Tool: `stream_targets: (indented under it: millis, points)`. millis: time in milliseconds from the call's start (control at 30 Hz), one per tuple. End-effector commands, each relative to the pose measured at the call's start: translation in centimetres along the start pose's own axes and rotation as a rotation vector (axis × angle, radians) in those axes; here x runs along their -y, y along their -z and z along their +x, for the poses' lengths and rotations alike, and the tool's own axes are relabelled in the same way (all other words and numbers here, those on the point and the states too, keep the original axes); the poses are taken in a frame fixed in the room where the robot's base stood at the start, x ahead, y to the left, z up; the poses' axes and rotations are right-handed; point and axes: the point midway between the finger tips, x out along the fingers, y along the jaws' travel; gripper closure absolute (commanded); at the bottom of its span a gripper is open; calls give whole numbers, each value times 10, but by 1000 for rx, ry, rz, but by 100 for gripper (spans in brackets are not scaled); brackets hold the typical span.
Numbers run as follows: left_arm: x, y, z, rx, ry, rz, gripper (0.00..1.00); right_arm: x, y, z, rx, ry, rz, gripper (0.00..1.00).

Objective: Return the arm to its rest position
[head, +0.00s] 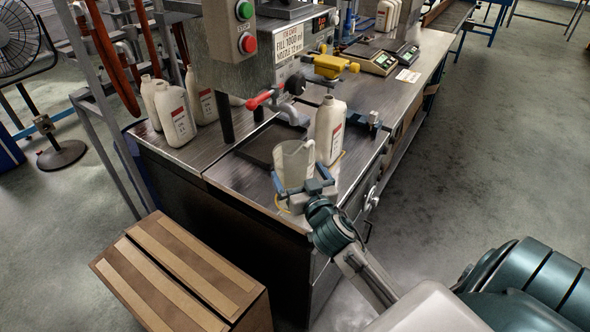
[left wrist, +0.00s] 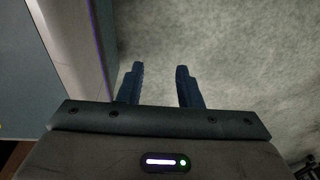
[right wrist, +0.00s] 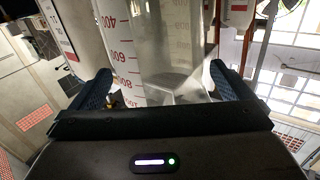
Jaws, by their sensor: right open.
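My right gripper (head: 303,188) is at the near end of the workbench, with its fingers on either side of a clear measuring jug (head: 294,163). The right wrist view shows the jug (right wrist: 168,45) with red graduation marks, between the spread fingers (right wrist: 165,90). The jug stands upright on the bench; whether a finger touches it I cannot tell. My left gripper (left wrist: 160,85) shows only in the left wrist view. Its fingers are apart with nothing between them, above grey floor.
A white bottle (head: 330,130) stands just behind the jug. Several white bottles (head: 175,115) are at the bench's left. The filling machine (head: 240,45) rises behind, with a red-handled valve (head: 259,100). A cardboard box (head: 180,275) sits on the floor front left. Floor (head: 480,140) to the right is clear.

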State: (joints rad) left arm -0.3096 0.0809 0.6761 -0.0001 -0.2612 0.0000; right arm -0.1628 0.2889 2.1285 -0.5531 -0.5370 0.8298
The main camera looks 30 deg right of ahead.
Motion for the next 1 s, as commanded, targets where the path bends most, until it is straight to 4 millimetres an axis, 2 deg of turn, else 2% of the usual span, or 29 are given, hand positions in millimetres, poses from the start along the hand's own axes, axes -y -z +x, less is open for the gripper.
stream_targets:
  millis: [100,300,467,733,867,1000]
  points:
    - [1,7,9,-7,2,1,68,0,-4,-27,0,1,-1,0]
    - [1,31,4,-12,3,3,68,0,-2,-57,1,1,0,0]
    - [0,40,1,-13,2,4,68,0,-1,-67,-1,0,0,0]
    - [-1,41,0,-11,1,4,68,-1,-4,-71,18,-9,-3,0]
    - [-1,41,0,-11,1,4,68,-10,-31,-86,153,-64,-27,0]
    - [-1,41,0,-12,0,3,68,-18,-86,-129,460,-112,-98,0]
